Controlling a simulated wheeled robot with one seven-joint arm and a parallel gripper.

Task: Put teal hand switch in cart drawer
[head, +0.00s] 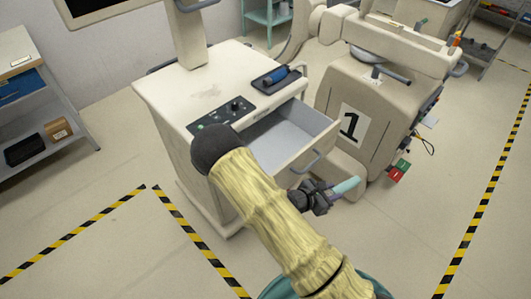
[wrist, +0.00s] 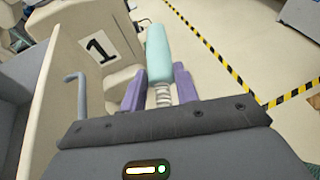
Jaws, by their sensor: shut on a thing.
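My gripper (head: 319,196) is shut on the teal hand switch (head: 346,186) and holds it in the air, in front and to the right of the open cart drawer. In the wrist view the teal hand switch (wrist: 158,55) points away between the purple fingers (wrist: 160,92), with a coiled pale cord end at its base. The cart drawer (head: 318,150) is pulled out of the cream cart (head: 168,95); the part of its inside that shows looks empty. In the wrist view the drawer's front panel (wrist: 50,100) and handle (wrist: 78,95) are at the left.
A blue-handled device (head: 275,77) lies in a dark tray on the cart top. A covered machine marked 1 (head: 352,125) stands close to the right of the drawer. A shelf (head: 45,140) stands at far left. Striped tape (head: 185,235) marks the open floor.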

